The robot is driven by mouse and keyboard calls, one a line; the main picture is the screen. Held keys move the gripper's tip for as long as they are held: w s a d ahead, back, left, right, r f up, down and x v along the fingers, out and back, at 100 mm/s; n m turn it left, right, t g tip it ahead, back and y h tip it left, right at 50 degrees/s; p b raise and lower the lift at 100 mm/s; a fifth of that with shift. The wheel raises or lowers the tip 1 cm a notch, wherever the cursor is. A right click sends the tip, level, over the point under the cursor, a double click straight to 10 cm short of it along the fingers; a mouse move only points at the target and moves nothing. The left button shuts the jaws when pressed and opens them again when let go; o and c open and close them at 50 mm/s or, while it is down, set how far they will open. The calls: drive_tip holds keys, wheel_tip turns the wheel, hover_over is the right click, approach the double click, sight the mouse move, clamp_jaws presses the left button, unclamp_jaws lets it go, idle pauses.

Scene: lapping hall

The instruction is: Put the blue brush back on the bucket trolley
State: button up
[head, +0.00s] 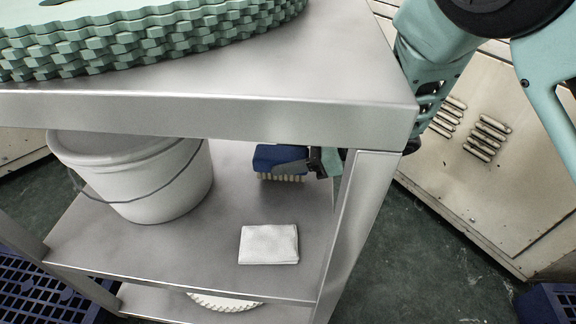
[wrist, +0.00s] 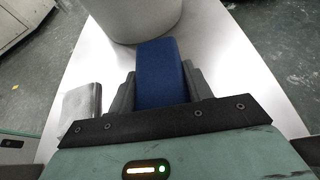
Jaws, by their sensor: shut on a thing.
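The blue brush (head: 279,158) is over the middle shelf of the metal trolley (head: 185,242), bristles pointing down. My gripper (head: 308,163) reaches in from the right side, under the top shelf, and is shut on the brush. In the wrist view the brush's blue back (wrist: 161,72) lies between the two fingers of my gripper (wrist: 162,88). The bristles are close to the shelf; I cannot tell whether they touch it. Part of my gripper is hidden behind the trolley's right post and top shelf.
A white bucket (head: 150,185) stands on the middle shelf to the left. A folded white cloth (head: 268,244) lies nearer the front. Green toothed discs (head: 140,35) are stacked on the top shelf. A beige cabinet (head: 490,150) stands to the right. Bare shelf lies between bucket and cloth.

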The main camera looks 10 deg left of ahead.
drive_tip(key=shift+f, duration=0.75)
drive_tip(key=shift+f, duration=0.15)
drive_tip(key=o, duration=1)
drive_tip(key=shift+r, duration=0.2)
drive_tip(key=p+v, duration=0.3)
drive_tip(key=v, duration=0.9)
